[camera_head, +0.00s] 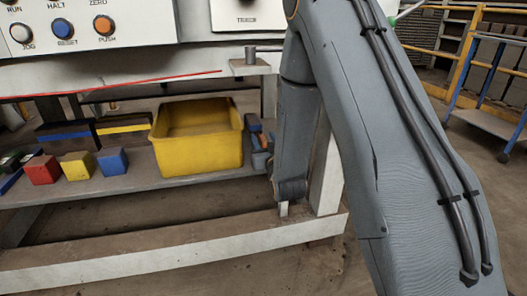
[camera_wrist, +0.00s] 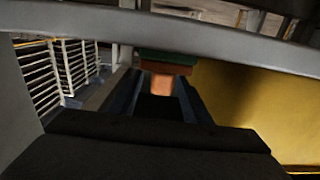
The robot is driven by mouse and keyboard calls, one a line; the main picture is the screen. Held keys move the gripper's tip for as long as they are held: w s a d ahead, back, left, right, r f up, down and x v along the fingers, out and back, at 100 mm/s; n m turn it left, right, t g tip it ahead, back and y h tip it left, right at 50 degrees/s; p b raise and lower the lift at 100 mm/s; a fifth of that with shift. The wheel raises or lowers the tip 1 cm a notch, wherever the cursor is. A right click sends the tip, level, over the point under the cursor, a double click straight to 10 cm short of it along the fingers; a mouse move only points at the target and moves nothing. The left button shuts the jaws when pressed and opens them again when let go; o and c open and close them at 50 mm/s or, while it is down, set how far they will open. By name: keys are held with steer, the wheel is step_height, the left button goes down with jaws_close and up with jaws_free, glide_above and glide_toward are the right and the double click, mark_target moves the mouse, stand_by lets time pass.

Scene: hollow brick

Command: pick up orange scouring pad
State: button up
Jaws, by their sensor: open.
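An orange block (camera_wrist: 163,82), which looks like the orange scouring pad, shows ahead between my fingers in the wrist view. A brownish-orange layer and a dark green layer (camera_wrist: 166,58) lie just above it; I cannot tell whether these are one piece. My gripper (camera_wrist: 158,84) is open, with one finger on each side of the orange block. I cannot tell whether either finger touches it. In the head view a small orange patch (camera_head: 262,139) shows beside the yellow bin, mostly hidden by my arm and gripper.
The yellow bin (camera_head: 198,150) stands on the shelf (camera_head: 160,183) close to the right of my gripper in the wrist view (camera_wrist: 245,100). Red (camera_head: 41,170), yellow (camera_head: 76,166) and blue (camera_head: 112,162) blocks stand left of it. The bench top (camera_head: 130,68) is above.

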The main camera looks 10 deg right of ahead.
steer(key=shift+w+b, duration=1.05)
steer(key=shift+w, duration=1.2)
jaws_close()
